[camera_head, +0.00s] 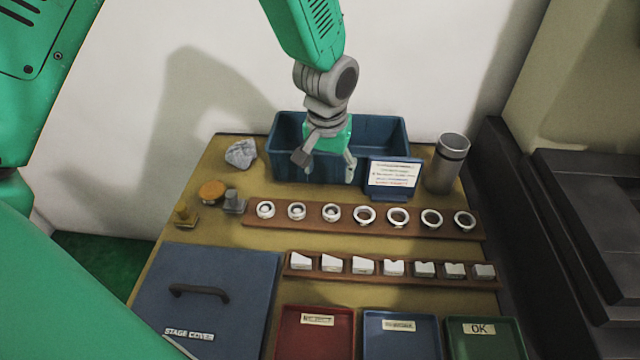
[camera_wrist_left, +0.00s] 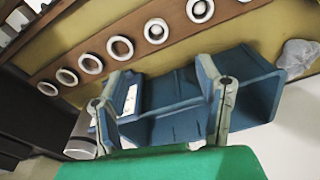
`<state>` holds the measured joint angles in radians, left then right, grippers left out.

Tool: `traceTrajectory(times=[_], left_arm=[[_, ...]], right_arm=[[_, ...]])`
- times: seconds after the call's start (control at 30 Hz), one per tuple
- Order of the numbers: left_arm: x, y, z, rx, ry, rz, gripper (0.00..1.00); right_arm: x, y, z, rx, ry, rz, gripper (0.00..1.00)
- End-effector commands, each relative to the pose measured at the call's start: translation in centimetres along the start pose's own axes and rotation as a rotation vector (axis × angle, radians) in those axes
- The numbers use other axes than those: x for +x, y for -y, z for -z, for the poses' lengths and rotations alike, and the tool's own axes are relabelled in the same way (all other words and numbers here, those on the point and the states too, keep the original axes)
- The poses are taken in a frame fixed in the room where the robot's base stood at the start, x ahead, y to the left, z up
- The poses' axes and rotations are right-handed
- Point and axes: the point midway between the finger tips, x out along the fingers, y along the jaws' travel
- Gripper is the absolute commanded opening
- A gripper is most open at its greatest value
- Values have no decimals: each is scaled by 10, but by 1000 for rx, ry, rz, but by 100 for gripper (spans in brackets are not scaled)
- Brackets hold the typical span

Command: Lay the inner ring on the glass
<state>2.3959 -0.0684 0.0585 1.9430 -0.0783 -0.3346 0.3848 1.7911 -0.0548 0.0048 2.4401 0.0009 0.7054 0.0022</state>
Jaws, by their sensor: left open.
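Several light rings sit in a row on a long brown rack (camera_head: 347,224). The left ones, such as this ring (camera_head: 265,209), have a filled centre; the right ones, such as this ring (camera_head: 364,224), look open. I cannot tell which is the inner ring. No bare glass shows; a blue panel marked STAGE COVER (camera_head: 222,262) with a dark handle lies at lower left. My left gripper (camera_head: 326,163) is open and empty over the blue bin (camera_head: 383,128), behind the rack. Its fingers (camera_wrist_left: 160,72) also show in the left wrist view. My right gripper is not in view.
A front rack (camera_head: 310,274) holds several white blocks. Red (camera_head: 315,343), blue (camera_head: 402,345) and green OK (camera_head: 484,346) trays stand before it. A sign (camera_head: 394,175), a grey cylinder (camera_head: 447,163), a grey lump (camera_head: 241,153) and an orange disc (camera_head: 211,191) stand around the bin.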

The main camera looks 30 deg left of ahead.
Motion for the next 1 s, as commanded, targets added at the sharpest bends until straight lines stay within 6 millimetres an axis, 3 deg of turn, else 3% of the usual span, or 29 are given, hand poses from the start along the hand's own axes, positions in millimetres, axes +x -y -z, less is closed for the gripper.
traceTrajectory(times=[0.03, 0.13, 0.5, 0.77, 1.0], left_arm=[[-4, -5, -3, -12, 1, 4, 59], [6, -9, -6, -30, 0, 5, 59], [76, -10, -6, -31, 1, 7, 59], [95, -8, -5, -32, 0, 3, 59], [130, -13, -5, -31, 0, 5, 59]], right_arm=[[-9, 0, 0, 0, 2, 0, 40], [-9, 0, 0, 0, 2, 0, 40], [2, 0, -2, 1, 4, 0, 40], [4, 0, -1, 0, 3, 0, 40], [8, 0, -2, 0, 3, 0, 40]])
